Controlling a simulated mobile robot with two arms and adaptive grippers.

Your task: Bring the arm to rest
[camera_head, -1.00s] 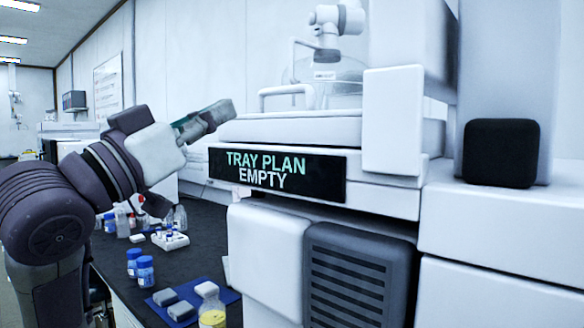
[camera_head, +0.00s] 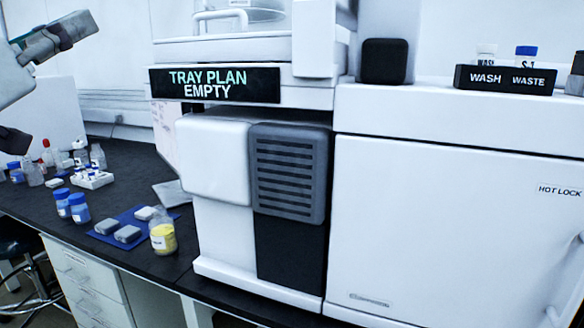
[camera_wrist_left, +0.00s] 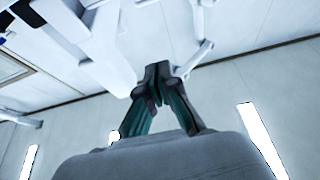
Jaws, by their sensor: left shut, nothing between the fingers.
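My left gripper (camera_head: 62,35) is at the upper left of the head view, raised above the bench and to the left of the white instrument. In the left wrist view its fingers (camera_wrist_left: 157,80) are shut with nothing between them. The wrist view looks up towards the wall and ceiling lights, with parts of white equipment behind the fingers. Most of my left arm is cut off by the left edge of the head view. My right gripper is not in view.
The instrument with a "TRAY PLAN EMPTY" display (camera_head: 215,84) stands in the middle, beside a white "HOT LOCK" cabinet (camera_head: 440,220). A blue mat (camera_head: 128,216) with grey blocks, a yellow-filled bottle (camera_head: 163,240) and blue-capped bottles (camera_head: 78,207) are on the dark bench (camera_head: 30,203).

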